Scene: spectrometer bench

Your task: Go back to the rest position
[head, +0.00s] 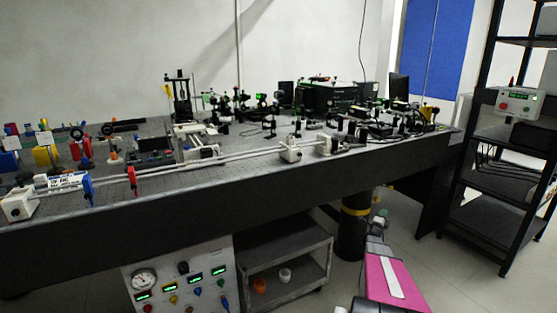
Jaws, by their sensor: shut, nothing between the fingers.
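My arm (392,280), with a pink link, comes up from the bottom edge at the right of centre, in front of the bench. Its grey far part narrows toward my gripper (380,217), which looks small and dark below the bench's front edge. My gripper is shut and empty, apart from the things on the bench. Its fingers are too small to see in detail.
The optical bench (235,182) carries many instruments and spans the view. Under it stand a gauge panel (180,275), a grey cart (285,240) and a dark post with a yellow band (354,225). A black shelf rack (500,225) stands right; floor between is clear.

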